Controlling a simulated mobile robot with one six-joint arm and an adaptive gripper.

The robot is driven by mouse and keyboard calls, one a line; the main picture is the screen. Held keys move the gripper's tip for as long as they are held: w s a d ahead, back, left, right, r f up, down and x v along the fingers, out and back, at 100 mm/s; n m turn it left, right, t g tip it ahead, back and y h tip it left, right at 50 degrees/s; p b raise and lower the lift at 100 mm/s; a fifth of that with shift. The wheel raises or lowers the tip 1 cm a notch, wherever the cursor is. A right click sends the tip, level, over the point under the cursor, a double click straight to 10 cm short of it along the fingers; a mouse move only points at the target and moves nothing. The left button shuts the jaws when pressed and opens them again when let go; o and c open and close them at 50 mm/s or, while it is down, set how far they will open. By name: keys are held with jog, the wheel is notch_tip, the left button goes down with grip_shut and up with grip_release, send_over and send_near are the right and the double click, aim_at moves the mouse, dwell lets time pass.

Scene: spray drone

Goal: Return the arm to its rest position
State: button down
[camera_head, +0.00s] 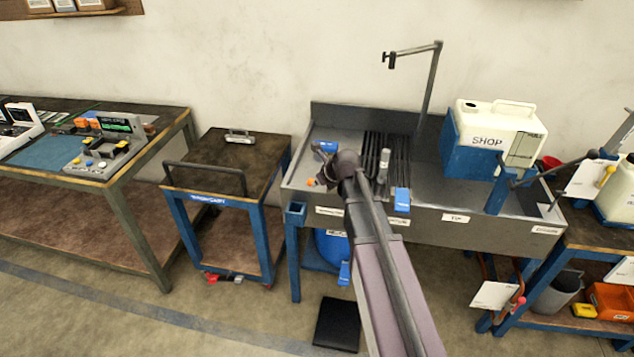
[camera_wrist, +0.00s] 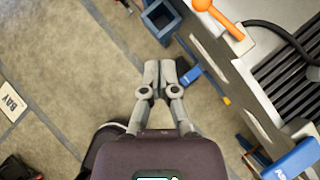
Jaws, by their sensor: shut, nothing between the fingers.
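My gripper (camera_wrist: 160,72) shows in the wrist view with its two fingers together and nothing between them. It points down over the floor, beside the front edge of the grey metal sink bench (camera_wrist: 232,75). In the head view my arm reaches up from the bottom toward the front of that bench (camera_head: 520,231).
A white and blue SHOP container (camera_head: 487,140) stands on the bench, near a tall metal post (camera_head: 431,90). A blue-framed cart (camera_head: 205,165) stands to the left. In the wrist view a blue square holder (camera_wrist: 160,17) and an orange-ended lever (camera_wrist: 221,15) are close by.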

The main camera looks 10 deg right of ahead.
dwell(0.4)
jog(key=s+f+n+g+h, duration=0.2)
jog(key=s+n+g, duration=0.1)
jog(key=s+n, duration=0.9)
jog(key=s+f+n+g+h, duration=0.1)
jog(key=s+f+n+g, duration=0.1)
jog(key=s+n, duration=1)
jog(key=shift+s+d+n+g+h, duration=0.4)
jog(key=shift+n+g, duration=0.5)
jog(key=shift+n, duration=2.1)
jog(key=shift+w+a+f, duration=0.1)
